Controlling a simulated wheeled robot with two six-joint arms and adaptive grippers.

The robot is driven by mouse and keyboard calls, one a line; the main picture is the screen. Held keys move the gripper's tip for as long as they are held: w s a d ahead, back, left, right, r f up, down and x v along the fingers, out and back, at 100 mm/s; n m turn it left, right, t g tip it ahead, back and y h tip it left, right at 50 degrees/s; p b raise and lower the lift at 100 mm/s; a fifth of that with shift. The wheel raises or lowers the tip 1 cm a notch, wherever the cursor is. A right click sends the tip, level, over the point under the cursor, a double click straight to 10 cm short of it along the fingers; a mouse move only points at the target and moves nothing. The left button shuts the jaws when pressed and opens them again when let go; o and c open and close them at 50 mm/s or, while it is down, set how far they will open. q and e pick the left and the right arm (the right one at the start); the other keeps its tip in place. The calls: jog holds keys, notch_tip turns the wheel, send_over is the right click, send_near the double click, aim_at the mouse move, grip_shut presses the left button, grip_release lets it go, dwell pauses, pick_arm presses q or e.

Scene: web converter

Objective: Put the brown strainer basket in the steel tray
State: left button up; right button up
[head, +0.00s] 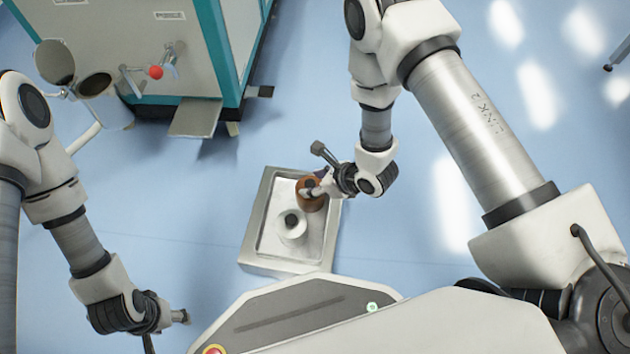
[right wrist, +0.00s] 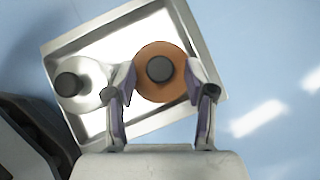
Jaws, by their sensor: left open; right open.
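The brown strainer basket (head: 311,197) is inside the steel tray (head: 258,222), at the tray's far right part in the head view. It is round with a dark knob on top, and it also shows in the right wrist view (right wrist: 176,92). My right gripper (right wrist: 162,78) is open, with its fingers on either side of the basket's knob; I cannot tell whether they touch it. In the head view the right gripper (head: 318,188) partly covers the basket. My left gripper (head: 168,330) is open and empty, low at the left, away from the tray.
A silver round piece with a dark knob (head: 291,226) stands in the tray beside the basket. A grey and teal machine (head: 185,45) with a red-knobbed valve and an open metal cylinder (head: 105,98) stands at the upper left. Blue floor around the tray is clear.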

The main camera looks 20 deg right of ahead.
jog(key=shift+r, duration=0.3)
jog(key=p+v, duration=0.6)
jog(key=v, duration=0.5)
jog(key=shift+s+d+r, duration=0.2)
jog(key=shift+s+d, duration=0.05)
jog(key=s+d+f+n+g+h, duration=0.2)
jog(key=s+n, duration=0.6)
jog(key=n, duration=0.5)
jog(key=s+d+f+n+g+h, duration=0.3)
jog(key=s+n, duration=0.5)
jog(key=n, duration=0.6)
jog(key=shift+d+f+g, duration=0.6)
jog(key=shift+f, duration=0.2)
